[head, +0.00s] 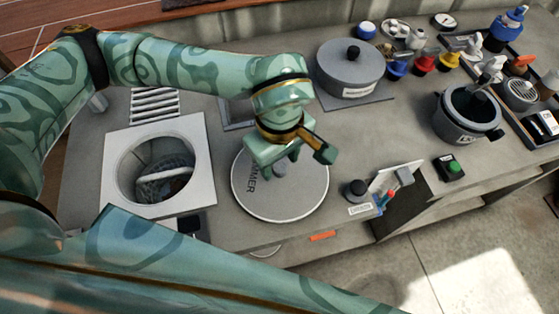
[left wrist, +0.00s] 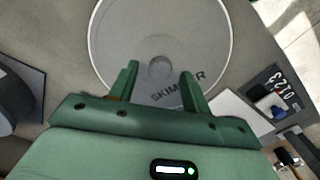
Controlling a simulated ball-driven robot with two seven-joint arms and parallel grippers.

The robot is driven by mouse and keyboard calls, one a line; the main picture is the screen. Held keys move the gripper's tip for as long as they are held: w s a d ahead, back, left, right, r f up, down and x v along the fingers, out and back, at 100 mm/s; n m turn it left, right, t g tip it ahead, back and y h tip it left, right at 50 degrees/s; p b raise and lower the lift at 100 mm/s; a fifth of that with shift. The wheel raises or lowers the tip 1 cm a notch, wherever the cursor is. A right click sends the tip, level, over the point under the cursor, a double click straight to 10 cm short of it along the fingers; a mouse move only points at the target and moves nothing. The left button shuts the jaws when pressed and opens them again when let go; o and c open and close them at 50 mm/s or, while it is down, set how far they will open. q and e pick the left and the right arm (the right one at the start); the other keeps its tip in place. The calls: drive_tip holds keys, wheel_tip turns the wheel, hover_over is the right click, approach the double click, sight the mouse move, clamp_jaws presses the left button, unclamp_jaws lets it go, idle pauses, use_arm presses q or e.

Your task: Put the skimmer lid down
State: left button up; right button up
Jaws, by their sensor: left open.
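The skimmer lid (head: 293,202) is a round, pale grey disc with dark lettering and a small central knob. It lies flat on the grey counter, to the right of the square white skimmer frame (head: 112,185) with its round opening. My left gripper (head: 286,160) is over the lid and hides part of it. In the left wrist view the open jaws (left wrist: 158,82) stand apart on either side of the lid's knob (left wrist: 159,67), with nothing between them at the tips. The lid (left wrist: 205,35) lies beyond them. My right gripper is not in view.
A grey lidded pot (head: 350,75) stands behind the lid, on a dark mat. A dark knob (head: 355,190) and a small holder with coloured pens (head: 388,188) are to the right. A grey bucket (head: 468,115) and several bottles stand farther right. The counter's front edge is close to the lid.

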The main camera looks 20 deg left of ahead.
sight(280, 167)
use_arm(q)
wheel_tip(280, 167, up, 10)
drive_tip(key=p, duration=0.1)
drive_tip(key=shift+r, duration=0.2)
idle(0.3)
